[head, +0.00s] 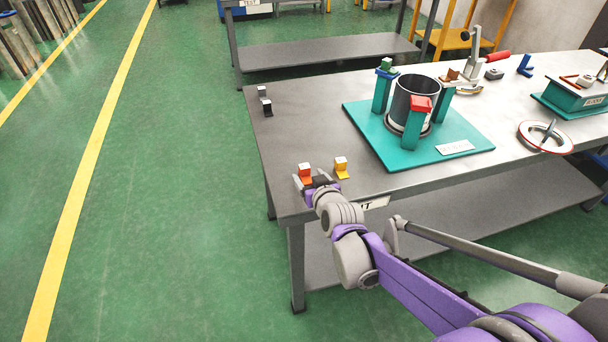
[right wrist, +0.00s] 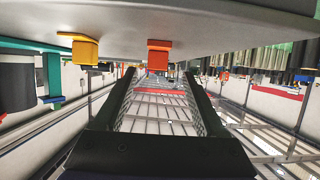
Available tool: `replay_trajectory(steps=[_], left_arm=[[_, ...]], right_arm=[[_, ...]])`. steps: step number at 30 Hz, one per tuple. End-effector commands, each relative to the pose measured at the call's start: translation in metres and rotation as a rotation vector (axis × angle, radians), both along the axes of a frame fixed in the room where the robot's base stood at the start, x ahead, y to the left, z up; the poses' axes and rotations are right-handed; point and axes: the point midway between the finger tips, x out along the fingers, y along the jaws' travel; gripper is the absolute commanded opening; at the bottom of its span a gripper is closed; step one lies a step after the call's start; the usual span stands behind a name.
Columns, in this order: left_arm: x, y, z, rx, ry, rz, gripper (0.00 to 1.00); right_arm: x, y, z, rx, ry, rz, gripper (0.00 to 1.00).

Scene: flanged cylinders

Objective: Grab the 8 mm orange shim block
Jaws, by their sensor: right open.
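The orange shim block (head: 305,179), with a white top, stands near the front left corner of the grey table. My right gripper (head: 311,184) is open at this block, its fingers pointing toward it. In the right wrist view, which looks upside down, the orange block (right wrist: 159,58) lies between the lines of the two open fingertips (right wrist: 159,76). The fingers do not appear closed on it; how far it sits between them is unclear. A yellow block (head: 341,168) stands just to the right; it also shows in the right wrist view (right wrist: 85,48). My left gripper is not in view.
A teal fixture plate (head: 365,125) with posts and a dark cylinder (head: 402,101) stands behind to the right. Small grey and black blocks (head: 264,98) sit at the table's left edge. A red-and-white ring (head: 532,142) lies farther right. Bare tabletop (head: 300,125) lies behind the orange block.

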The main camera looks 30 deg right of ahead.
Motion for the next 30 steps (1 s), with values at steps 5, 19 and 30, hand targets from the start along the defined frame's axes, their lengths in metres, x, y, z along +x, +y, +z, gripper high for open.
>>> replay_trajectory(steps=[5, 19, 30], left_arm=[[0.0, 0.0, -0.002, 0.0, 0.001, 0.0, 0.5], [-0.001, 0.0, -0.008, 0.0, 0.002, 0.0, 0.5], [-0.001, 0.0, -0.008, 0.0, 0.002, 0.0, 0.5]], right_arm=[[0.01, -0.002, -0.005, 0.0, 0.001, 0.0, 0.72], [0.053, -0.014, -0.024, 0.001, 0.002, 0.001, 0.72], [0.053, -0.014, -0.024, 0.001, 0.002, 0.001, 0.38]])
